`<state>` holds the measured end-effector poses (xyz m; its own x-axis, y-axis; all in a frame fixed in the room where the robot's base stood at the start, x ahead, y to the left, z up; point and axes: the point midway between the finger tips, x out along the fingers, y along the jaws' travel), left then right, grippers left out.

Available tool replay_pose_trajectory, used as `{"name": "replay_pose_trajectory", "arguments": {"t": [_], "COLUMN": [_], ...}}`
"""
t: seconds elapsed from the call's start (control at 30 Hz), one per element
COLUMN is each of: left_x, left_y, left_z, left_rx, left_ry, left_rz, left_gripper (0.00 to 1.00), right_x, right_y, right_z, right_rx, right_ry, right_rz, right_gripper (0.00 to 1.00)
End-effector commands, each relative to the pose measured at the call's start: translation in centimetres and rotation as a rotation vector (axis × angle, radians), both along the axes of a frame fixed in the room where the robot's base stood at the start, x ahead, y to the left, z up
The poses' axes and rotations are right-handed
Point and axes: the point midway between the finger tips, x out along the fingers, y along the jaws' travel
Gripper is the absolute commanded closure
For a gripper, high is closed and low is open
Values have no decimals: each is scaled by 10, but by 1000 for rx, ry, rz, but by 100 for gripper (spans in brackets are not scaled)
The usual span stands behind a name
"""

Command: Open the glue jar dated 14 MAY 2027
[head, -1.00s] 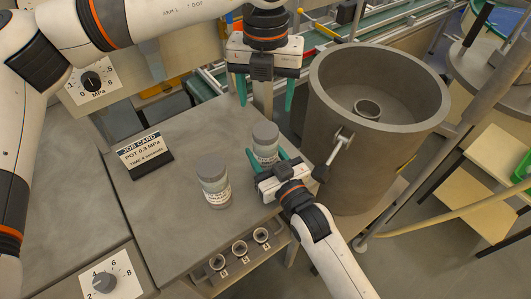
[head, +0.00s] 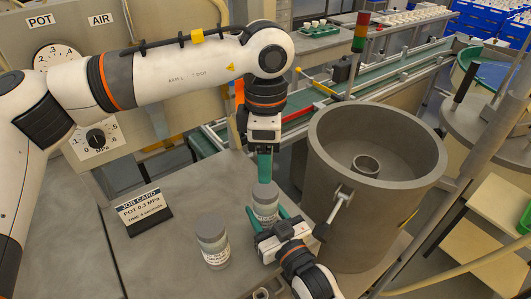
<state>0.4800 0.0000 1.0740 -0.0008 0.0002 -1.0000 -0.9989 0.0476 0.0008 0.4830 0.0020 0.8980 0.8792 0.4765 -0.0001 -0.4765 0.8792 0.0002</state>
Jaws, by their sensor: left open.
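Two grey-lidded jars stand upright on the grey bench. The back jar (head: 265,203) has a pale label, partly hidden by my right gripper; the front jar (head: 213,245) stands to its left, nearer me. I cannot read a date on either label. My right gripper (head: 266,213) has its green fingers on either side of the back jar, low on its body; whether they press on it is unclear. My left gripper (head: 264,165) is open and empty, pointing down just above the back jar's lid, its fingers seen edge-on.
A job card (head: 145,211) reading "POT 0.3 MPa" stands on the bench (head: 185,195) at left. A large grey pot (head: 375,220) stands close to the right of the jars, with a clamp handle (head: 335,212) on its side. A conveyor (head: 410,75) runs behind.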

Motion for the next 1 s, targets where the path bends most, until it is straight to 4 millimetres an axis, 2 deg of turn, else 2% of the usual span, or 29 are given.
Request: {"name": "replay_pose_trajectory", "arguments": {"t": [0.4, 0.6, 0.8, 1.0], "left_x": [0, 0, 0, 0], "left_y": [0, 0, 0, 0], "left_z": [0, 0, 0, -8], "left_rx": [0, 0, -1, -1], "left_ry": [-1, -1, -1, 0], "left_rz": [-961, -1370, -1614, -1682], "left_gripper": [35, 35, 35, 35], "right_x": [0, 0, 0, 0], "right_y": [0, 0, 0, 0], "right_z": [0, 0, 0, 0], "right_rx": [0, 0, 0, 0], "right_ry": [1, 1, 1, 1], "right_rz": [0, 0, 0, 0], "right_gripper": [100, 100, 100, 100]}}
